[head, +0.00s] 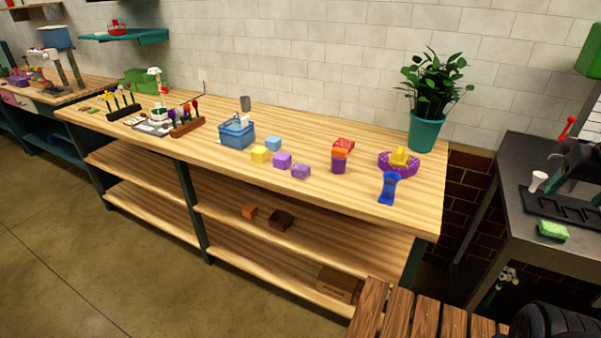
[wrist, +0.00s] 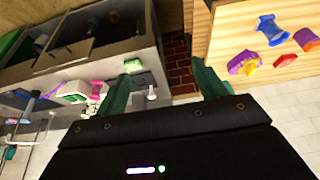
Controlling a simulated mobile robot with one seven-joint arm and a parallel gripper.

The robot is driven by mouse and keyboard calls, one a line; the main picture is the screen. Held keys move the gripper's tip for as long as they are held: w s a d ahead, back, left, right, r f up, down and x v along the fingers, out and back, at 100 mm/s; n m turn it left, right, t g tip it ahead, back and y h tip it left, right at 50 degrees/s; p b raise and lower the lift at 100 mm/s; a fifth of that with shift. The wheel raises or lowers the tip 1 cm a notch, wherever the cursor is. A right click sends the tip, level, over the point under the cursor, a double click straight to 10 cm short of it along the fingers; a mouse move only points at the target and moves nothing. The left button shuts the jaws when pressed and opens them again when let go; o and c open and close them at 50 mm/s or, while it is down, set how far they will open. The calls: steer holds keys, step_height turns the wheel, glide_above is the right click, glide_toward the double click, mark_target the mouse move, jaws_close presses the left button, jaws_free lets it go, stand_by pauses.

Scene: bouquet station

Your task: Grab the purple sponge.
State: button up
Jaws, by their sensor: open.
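Two purple blocks sit near the middle of the long wooden table in the head view. One is a plain purple block (head: 282,160); the other is a mottled purple block (head: 300,171) just right of it and nearer the front edge. I cannot tell for sure which is the purple sponge. My gripper (wrist: 163,84) is open and empty in the wrist view, its two teal fingers wide apart. It is away from both purple blocks, and neither can be made out in the wrist view.
Beside the blocks are a yellow block (head: 260,155), a light blue block (head: 273,143) and a blue basket (head: 236,134). A green sponge (head: 553,230) lies on the dark counter.

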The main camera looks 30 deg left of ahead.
steer(key=w+a+r+n+g, duration=0.1)
steer(key=w+a+r+n, duration=0.25)
steer(key=w+a, duration=0.75)
steer(key=w+a+r+n+g, duration=0.15)
steer(key=w+a+n, duration=0.25)
steer(key=w+a, duration=0.65)
steer(key=n+g, duration=0.2)
steer(key=n, duration=0.9)
glide_above(301, 166)
step_height(301, 166, down, 23)
steer(key=shift+s+a+f, duration=0.1)
steer(key=shift+s+f, duration=0.3)
steer(key=shift+w+f, duration=0.15)
steer(key=shift+f, duration=2.45)
steer(key=shift+w+f, duration=0.1)
steer(key=shift+f, duration=2.45)
steer(key=c, duration=1.1)
